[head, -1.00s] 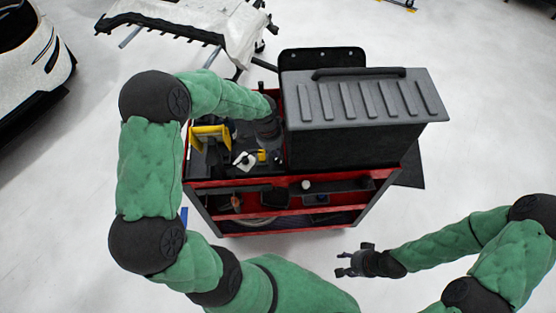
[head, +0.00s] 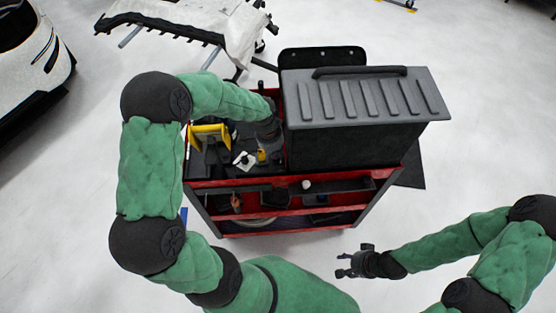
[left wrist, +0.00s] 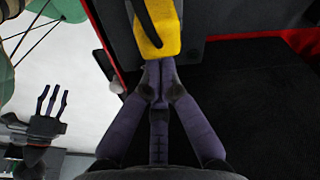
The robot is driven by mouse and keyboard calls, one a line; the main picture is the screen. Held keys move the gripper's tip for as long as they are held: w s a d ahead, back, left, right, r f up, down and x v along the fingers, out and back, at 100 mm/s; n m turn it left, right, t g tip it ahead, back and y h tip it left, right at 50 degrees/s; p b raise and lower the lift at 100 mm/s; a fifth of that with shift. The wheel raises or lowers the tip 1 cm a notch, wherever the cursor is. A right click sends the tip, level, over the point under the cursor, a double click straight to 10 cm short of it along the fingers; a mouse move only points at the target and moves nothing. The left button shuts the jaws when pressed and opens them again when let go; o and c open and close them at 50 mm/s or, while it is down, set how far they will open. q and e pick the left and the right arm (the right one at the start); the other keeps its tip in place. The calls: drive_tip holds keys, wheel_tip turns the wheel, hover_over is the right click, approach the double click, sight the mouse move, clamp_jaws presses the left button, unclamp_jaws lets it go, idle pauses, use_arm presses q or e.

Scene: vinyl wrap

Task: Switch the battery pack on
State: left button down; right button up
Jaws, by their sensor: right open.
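My left gripper (left wrist: 157,78) reaches down over the left part of the red tool cart. Its fingers are together in the left wrist view, with the tips at the near end of a yellow piece with a black strip (left wrist: 156,30). I cannot tell whether they touch it. A small yellow piece (head: 262,156) shows beside that gripper in the head view, next to a small white item (head: 244,160). I cannot tell which item is the battery pack, and no switch is clear. My right gripper (head: 348,263) is open and empty, away from the cart.
The red cart (head: 285,183) has a grey ribbed box (head: 345,140) on its right. A yellow holder (head: 209,131) stands at its left. Its lower shelves hold small items. A draped stand (head: 190,25) is behind. Clear floor lies right of the cart.

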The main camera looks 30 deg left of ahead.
use_arm(q)
drive_tip(key=shift+f+b, duration=0.35)
drive_tip(key=shift+f, duration=0.15)
idle(0.4)
drive_tip(key=shift+r+p, duration=2.7)
drive_tip(key=shift+r, duration=0.85)
drive_tip(key=shift+s+f, duration=0.1)
